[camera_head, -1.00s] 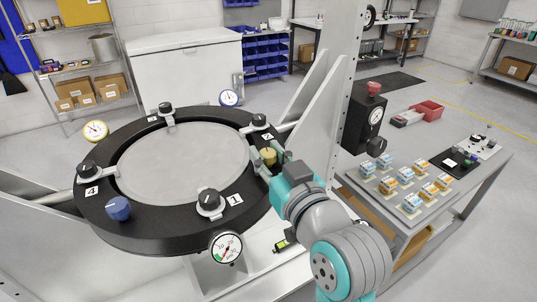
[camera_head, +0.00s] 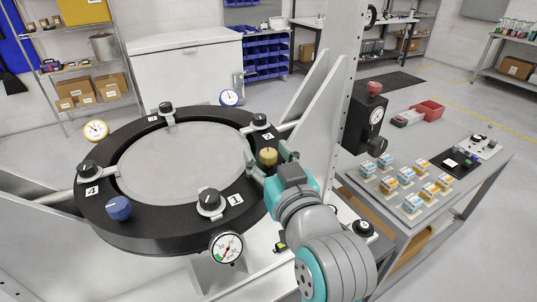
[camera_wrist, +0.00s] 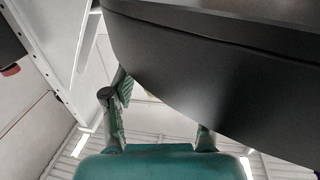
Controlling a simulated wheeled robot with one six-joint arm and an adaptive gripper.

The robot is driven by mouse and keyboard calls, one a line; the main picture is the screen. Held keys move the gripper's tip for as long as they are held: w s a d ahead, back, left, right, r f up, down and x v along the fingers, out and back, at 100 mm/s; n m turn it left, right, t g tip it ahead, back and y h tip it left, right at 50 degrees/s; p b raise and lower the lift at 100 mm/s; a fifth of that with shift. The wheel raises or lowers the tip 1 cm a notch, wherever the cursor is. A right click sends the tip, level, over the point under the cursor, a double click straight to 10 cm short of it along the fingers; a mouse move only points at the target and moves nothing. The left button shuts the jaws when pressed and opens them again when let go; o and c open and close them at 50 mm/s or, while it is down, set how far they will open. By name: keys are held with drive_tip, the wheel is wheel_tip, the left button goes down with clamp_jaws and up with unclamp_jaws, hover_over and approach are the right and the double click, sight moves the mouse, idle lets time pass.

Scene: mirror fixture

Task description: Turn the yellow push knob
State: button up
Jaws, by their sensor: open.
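The yellow push knob (camera_head: 268,156) stands on the right side of the black ring fixture (camera_head: 150,238), between the labels 1 and 2. My gripper (camera_head: 267,163) is open at the ring's right edge. In the head view one finger shows left of the knob and the other right of it; I cannot tell if either touches it. The knob cannot be made out clearly there.
A blue knob (camera_head: 118,208) and several black knobs sit around the ring. A pressure gauge (camera_head: 226,247) is at its front. A tall white post (camera_head: 345,90) stands behind my arm. A bench with small boxes (camera_head: 407,185) is at the right.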

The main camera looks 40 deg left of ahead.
drive_tip(key=v, duration=0.7)
drive_tip(key=shift+d, duration=0.25)
drive_tip(key=shift+s+f, duration=0.1)
